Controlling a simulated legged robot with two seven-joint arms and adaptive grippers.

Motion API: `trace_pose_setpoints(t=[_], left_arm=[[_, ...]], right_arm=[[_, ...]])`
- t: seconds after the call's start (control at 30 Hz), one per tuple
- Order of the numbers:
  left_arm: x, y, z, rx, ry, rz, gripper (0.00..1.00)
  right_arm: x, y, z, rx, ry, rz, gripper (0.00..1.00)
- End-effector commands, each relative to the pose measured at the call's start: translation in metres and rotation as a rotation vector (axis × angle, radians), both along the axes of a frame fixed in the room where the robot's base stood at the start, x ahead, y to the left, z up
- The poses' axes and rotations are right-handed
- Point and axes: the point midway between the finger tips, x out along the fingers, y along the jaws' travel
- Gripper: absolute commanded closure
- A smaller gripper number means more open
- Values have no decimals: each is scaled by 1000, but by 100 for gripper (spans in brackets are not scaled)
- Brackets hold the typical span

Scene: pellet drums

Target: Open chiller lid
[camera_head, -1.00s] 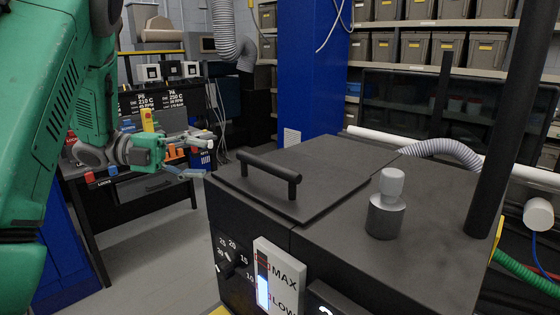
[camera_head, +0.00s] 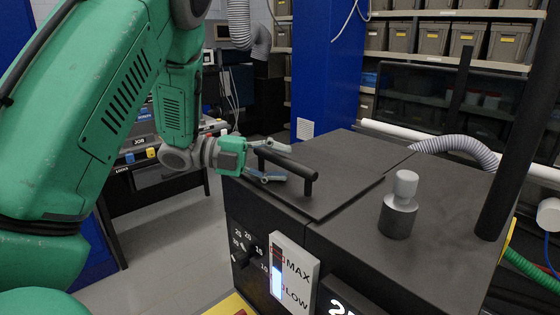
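The chiller is a dark box with a flat black lid (camera_head: 350,165), closed, on its left part. A black bar handle (camera_head: 300,171) stands on the lid near its left edge. My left gripper (camera_head: 287,163) comes in from the left at the handle. Its two grey fingers are spread, one seen above the bar and one below it. I cannot tell whether they touch the bar. My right gripper is not in view.
A grey capped fitting (camera_head: 398,212) stands on the chiller top right of the lid. A black post (camera_head: 520,140) rises at the right. A blue column (camera_head: 328,75) and bin shelves (camera_head: 440,40) stand behind. A level gauge (camera_head: 292,272) is on the front.

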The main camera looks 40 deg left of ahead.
Motion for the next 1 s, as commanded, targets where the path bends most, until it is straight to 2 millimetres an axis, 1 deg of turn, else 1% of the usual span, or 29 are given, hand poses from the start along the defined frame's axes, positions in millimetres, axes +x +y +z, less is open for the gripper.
trace_pose_setpoints(t=[0.17, 0.2, 0.27, 0.3, 0.57, 0.67, 0.77, 0.87, 1.0], left_arm=[[0, -5, 0, 7, 4, 0, 59], [0, -5, 0, 7, 4, 0, 66], [0, -5, 0, 7, 3, 0, 87], [0, -4, 0, 6, 4, 0, 100], [0, 0, -1, 1, 3, -1, 100], [5, 1, -2, 3, 1, -1, 100], [18, 0, -2, 4, 0, -2, 100], [40, -2, -3, 5, -1, -1, 100], [78, -4, -3, 5, -3, 0, 100]], right_arm=[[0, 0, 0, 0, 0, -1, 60], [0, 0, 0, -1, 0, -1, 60], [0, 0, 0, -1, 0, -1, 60], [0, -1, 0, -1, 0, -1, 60], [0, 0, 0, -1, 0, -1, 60], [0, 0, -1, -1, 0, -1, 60], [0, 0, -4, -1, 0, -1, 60], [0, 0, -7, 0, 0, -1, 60], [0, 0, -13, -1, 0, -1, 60]])
